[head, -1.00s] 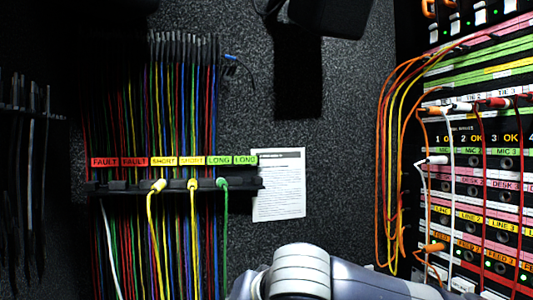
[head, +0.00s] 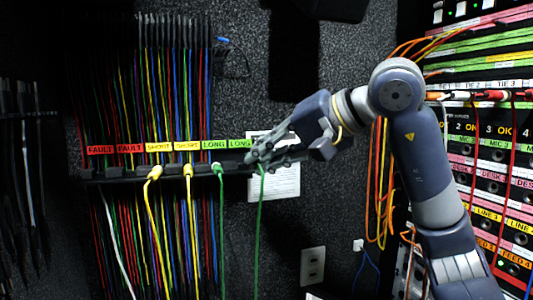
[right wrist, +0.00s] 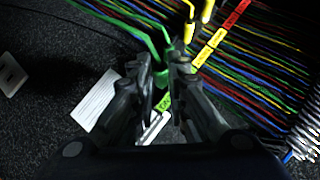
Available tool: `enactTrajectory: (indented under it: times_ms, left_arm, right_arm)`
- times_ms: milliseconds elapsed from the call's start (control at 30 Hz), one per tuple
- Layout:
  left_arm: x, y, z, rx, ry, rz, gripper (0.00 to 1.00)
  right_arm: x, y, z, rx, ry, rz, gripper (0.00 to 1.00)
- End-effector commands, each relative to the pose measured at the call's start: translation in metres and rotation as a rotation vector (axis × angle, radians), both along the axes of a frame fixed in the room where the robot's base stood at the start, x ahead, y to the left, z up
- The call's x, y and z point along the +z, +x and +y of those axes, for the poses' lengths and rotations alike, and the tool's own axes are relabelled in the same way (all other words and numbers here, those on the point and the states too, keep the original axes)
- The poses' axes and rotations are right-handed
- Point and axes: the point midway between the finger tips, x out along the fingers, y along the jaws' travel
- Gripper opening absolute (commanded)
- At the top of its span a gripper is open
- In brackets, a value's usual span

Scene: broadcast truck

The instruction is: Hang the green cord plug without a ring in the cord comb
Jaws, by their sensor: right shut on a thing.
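The cord comb (head: 113,173) is a black bar on the left wall with red FAULT, yellow SHORT and green LONG labels. My right gripper (head: 256,156) is shut on a green cord plug at the comb's right end, by the second LONG label (head: 238,144). Its green cord (head: 260,205) hangs straight down. The fingers mostly hide this plug and any ring; I cannot tell whether it is seated. In the right wrist view the green plug (right wrist: 162,79) shows between the fingertips. Another green plug (head: 218,169) hangs under the first LONG label. My left gripper is not in view.
Two yellow plugs (head: 155,172) (head: 187,172) hang under the SHORT labels. Many coloured cords hang behind the comb. A white paper sheet (head: 285,185) is behind my gripper. A patch panel (head: 490,190) with orange, red and white cords stands at right.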

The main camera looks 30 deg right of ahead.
Motion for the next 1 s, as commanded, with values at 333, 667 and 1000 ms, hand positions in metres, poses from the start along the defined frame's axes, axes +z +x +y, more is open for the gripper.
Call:
enactTrajectory:
  times_ms: [333, 667, 1000]
  left_arm:
    - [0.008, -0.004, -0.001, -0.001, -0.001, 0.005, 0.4]
    - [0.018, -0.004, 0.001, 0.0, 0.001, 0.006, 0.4]
    - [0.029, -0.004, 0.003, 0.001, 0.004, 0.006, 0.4]
  right_arm:
    - [0.001, 0.009, -0.002, 0.001, 0.003, -0.001, 0.0]
    - [0.0, 0.031, -0.008, 0.001, 0.004, 0.0, 0.0]
    - [-0.002, 0.054, -0.014, 0.002, 0.003, -0.001, 0.0]
